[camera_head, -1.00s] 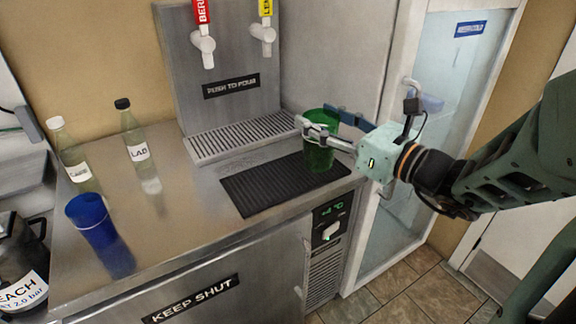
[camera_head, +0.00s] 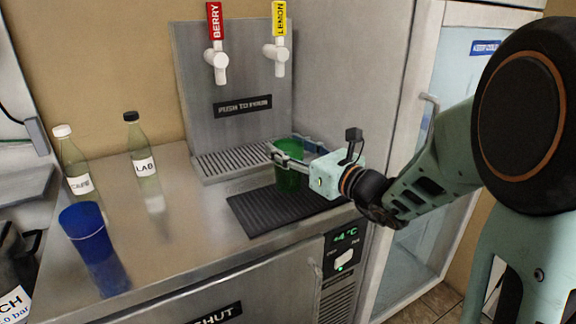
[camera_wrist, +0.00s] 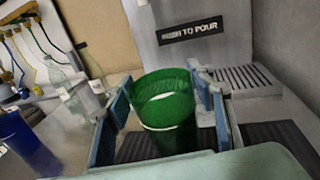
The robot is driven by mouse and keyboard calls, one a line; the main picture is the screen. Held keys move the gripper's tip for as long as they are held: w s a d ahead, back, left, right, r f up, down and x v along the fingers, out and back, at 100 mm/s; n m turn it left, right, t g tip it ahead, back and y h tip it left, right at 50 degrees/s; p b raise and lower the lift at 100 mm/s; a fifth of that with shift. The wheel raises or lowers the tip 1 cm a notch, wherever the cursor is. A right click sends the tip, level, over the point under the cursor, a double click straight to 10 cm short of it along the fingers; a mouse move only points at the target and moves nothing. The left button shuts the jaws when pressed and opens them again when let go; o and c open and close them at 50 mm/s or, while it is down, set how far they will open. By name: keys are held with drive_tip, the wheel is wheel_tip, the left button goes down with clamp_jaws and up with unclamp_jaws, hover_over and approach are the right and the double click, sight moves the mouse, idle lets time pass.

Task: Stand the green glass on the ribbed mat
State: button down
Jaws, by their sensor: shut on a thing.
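The green glass (camera_head: 288,180) is upright between the fingers of my gripper (camera_head: 288,160), which is shut on it. It also shows in the wrist view (camera_wrist: 165,110), with a finger on each side. The black ribbed mat (camera_head: 262,217) lies on the steel counter. The glass appears over the mat's back part, right of its middle. I cannot tell whether its base touches the mat or hangs just above it. In the wrist view part of the mat (camera_wrist: 285,135) shows right of the glass, and my gripper's body hides the near part.
A drip grille (camera_head: 235,160) and the dispenser with two taps stand behind the mat. A blue cup (camera_head: 88,235) and two bottles, one marked LAB (camera_head: 143,160), stand to the left. The counter between the cup and mat is clear. A glass-door cabinet (camera_head: 420,200) is at the right.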

drive_tip(key=shift+w+a+f+b, duration=0.1)
drive_tip(key=shift+f+b, duration=0.45)
drive_tip(key=shift+f, duration=0.35)
drive_tip(key=shift+w+a+f+b, duration=0.1)
drive_tip(key=shift+f+b, duration=0.45)
drive_tip(key=shift+f, duration=0.3)
drive_tip(key=shift+f, duration=0.2)
drive_tip(key=c, duration=0.9)
unclamp_jaws()
drive_tip(key=shift+r, duration=0.25)
drive_tip(key=p+v, duration=0.1)
drive_tip(key=v, duration=1.1)
drive_tip(key=shift+d, duration=0.1)
